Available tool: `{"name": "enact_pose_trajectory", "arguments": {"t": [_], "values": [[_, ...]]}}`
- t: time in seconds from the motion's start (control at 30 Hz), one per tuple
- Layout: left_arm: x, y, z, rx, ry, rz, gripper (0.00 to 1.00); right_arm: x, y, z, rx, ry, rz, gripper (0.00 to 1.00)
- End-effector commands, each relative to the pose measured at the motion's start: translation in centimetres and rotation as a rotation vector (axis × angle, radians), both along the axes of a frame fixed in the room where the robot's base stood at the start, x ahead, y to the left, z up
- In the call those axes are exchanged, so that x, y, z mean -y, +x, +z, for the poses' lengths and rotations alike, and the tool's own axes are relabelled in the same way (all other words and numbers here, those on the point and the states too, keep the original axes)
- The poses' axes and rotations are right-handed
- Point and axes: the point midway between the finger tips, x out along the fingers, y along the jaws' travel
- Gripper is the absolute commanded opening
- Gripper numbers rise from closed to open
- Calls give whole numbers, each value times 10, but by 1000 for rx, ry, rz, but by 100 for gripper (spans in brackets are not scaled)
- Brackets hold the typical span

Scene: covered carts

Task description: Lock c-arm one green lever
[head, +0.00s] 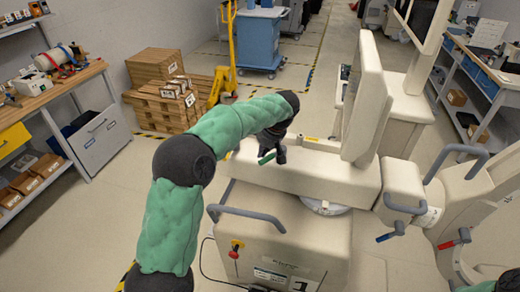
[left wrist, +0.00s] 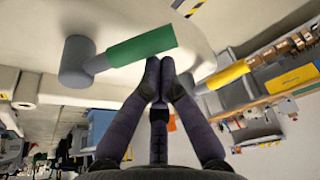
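The c-arm (head: 305,172) is a cream machine in the middle of the head view. Its green lever (head: 267,158) sticks out on the left side of its housing, and it shows large in the left wrist view (left wrist: 140,47) on a grey pivot. My left gripper (head: 275,143) is at this lever. In the left wrist view its fingertips (left wrist: 159,68) are close together, at the free right end of the lever. They do not enclose the lever; whether they touch it is unclear. My right gripper is not visible.
A blue lever (head: 386,237) and a red lever (head: 447,245) sit on the c-arm's right side. A grey handle (head: 245,214) curves below the green lever. Wooden crates (head: 160,100) and a yellow pallet jack (head: 222,82) stand behind. A workbench (head: 45,90) is at left.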

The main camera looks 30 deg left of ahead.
Motion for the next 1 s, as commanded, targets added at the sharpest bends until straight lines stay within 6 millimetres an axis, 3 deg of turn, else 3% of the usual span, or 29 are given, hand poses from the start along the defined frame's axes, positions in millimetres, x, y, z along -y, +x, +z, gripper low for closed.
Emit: {"name": "enact_pose_trajectory", "arguments": {"t": [0.43, 1.0], "values": [[30, -9, -1, -6, -2, 347, 0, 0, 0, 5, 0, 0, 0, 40], [41, -10, -2, -5, -2, 352, 0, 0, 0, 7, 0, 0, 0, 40]]}}
